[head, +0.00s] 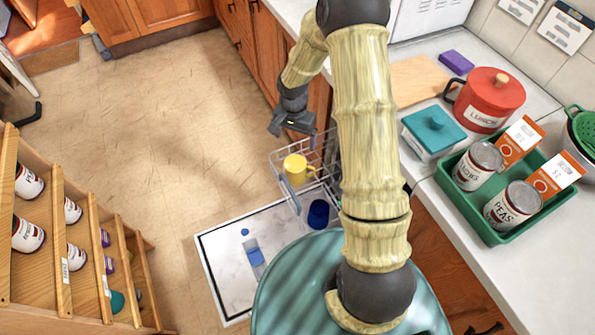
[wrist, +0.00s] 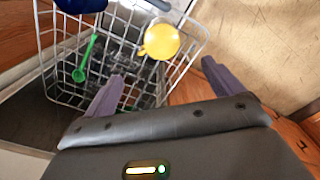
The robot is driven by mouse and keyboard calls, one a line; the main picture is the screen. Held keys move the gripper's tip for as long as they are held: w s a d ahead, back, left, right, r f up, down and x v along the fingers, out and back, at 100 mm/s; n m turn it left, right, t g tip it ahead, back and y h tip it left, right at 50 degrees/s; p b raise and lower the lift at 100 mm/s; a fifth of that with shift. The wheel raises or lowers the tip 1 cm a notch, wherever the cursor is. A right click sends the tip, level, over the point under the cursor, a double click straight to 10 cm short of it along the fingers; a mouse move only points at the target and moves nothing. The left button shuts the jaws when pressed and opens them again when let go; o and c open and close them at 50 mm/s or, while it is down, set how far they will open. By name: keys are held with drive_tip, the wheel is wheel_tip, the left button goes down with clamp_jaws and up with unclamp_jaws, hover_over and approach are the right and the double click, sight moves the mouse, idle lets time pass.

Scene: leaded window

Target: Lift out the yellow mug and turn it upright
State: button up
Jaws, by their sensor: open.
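The yellow mug (head: 296,168) is in a pulled-out wire rack (head: 284,156). Its upward end looks closed, as if it is upside down, with its handle to the right in the head view. In the wrist view the mug (wrist: 161,42) sits by the rack's far side, beyond my fingers, with its handle toward the lower left. My gripper (head: 293,124) is above and behind the mug in the head view, apart from it. In the wrist view my gripper (wrist: 163,87) has its two fingers spread with nothing between them.
A dark blue mug (head: 318,213) stands in the rack near the yellow one. A green spoon (wrist: 85,58) is also in the rack. An open white door panel (head: 222,262) lies low in front. The counter at right holds a red pot (head: 487,99) and a green tray (head: 463,200).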

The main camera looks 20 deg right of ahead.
sight(295, 163)
drive_tip(key=shift+w+f+m, duration=0.3)
drive_tip(key=shift+w+f, duration=0.05)
drive_tip(key=shift+f, duration=0.5)
wheel_tip(295, 163, down, 12)
drive_tip(key=shift+f+p, duration=0.1)
drive_tip(key=shift+p, duration=0.3)
drive_tip(key=shift+f+p, duration=0.45)
drive_tip(key=shift+f, duration=2.15)
drive_tip(key=shift+c, duration=0.2)
drive_tip(key=c, duration=1.1)
